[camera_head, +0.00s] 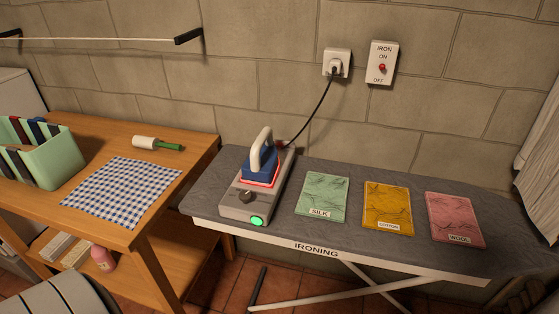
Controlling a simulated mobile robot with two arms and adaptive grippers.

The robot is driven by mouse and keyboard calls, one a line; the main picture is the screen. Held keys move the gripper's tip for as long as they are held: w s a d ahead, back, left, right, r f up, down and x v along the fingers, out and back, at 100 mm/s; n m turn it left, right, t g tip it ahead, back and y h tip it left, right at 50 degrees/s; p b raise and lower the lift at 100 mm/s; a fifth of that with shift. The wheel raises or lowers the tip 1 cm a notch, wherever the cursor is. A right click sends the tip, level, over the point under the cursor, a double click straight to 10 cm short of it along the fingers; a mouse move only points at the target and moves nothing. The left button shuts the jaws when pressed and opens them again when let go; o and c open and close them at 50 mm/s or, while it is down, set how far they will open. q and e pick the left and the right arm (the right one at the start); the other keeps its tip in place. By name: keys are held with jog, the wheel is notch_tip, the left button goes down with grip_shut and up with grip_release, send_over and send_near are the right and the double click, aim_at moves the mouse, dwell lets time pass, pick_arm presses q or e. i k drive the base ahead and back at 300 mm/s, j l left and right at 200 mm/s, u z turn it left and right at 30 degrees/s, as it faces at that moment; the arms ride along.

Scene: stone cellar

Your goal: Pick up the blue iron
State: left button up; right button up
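The blue iron (261,165) has a pale handle and sits on a grey base unit (236,205) at the left end of the grey ironing board (400,261). A red edge shows around the iron's underside. The base unit has a dark knob and a lit green round light at its front. A dark cord (316,113) runs from behind the iron up to a wall socket (336,64). Neither of my grippers can be made out in this view, and nothing holds the iron.
Green silk (321,193), yellow cotton (388,207) and pink wool (454,216) cloths lie right of the iron. A wall switch (381,63) is above. The wooden table (190,150) at left holds a green bin (50,162), checked cloth (122,187) and green-handled roller (157,143).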

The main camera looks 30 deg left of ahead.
aim_at(261, 167)
jog(key=u, duration=1.2)
